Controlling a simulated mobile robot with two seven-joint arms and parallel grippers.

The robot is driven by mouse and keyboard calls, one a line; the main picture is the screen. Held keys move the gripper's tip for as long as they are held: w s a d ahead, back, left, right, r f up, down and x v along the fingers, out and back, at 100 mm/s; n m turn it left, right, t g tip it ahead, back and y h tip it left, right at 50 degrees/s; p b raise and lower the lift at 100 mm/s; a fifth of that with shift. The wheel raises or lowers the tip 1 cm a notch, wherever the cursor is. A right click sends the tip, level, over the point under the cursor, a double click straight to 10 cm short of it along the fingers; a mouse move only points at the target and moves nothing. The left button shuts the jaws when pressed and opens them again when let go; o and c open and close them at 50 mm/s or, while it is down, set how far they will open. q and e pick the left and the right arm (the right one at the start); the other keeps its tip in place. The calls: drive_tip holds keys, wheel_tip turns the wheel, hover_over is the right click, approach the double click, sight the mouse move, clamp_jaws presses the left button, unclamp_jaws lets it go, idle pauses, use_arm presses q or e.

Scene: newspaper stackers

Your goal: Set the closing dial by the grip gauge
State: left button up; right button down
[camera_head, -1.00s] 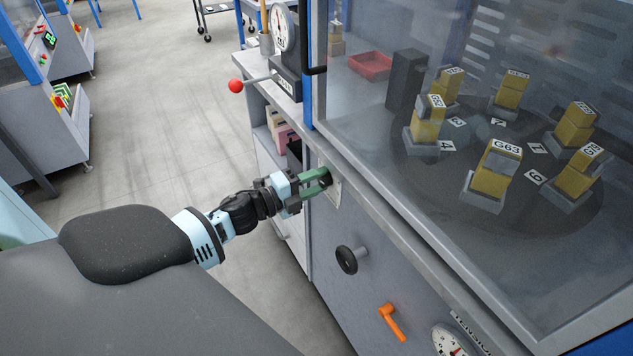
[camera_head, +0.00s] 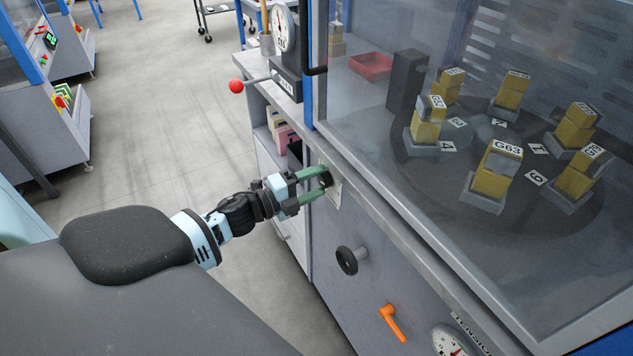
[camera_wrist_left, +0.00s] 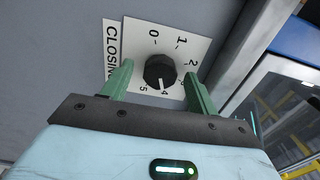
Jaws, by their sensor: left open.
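The closing dial (camera_wrist_left: 160,70) is a black round knob on a white plate (camera_wrist_left: 139,38) numbered from 0 to 5, with a partly hidden "CLOSIN" label (camera_wrist_left: 111,45). Its white mark points towards the 4. My left gripper (camera_head: 325,184) is open, with its green fingers on either side of the dial; I see gaps between fingers and knob in the left wrist view. A round white gauge (camera_head: 283,27) with a needle stands on the bench above; its label is too small to read, so I cannot tell if it is the grip gauge. My right gripper is not in view.
A red-knobbed lever (camera_head: 237,86) sticks out by the gauge. A black handwheel (camera_head: 347,260), an orange handle (camera_head: 392,322) and another gauge (camera_head: 451,341) sit on the cabinet front. Behind glass, a turntable (camera_head: 497,218) carries several yellow blocks.

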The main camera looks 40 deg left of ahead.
use_arm(q)
drive_tip(key=v, duration=0.7)
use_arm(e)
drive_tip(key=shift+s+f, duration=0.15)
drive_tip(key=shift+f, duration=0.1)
use_arm(q)
drive_tip(key=shift+s, duration=0.1)
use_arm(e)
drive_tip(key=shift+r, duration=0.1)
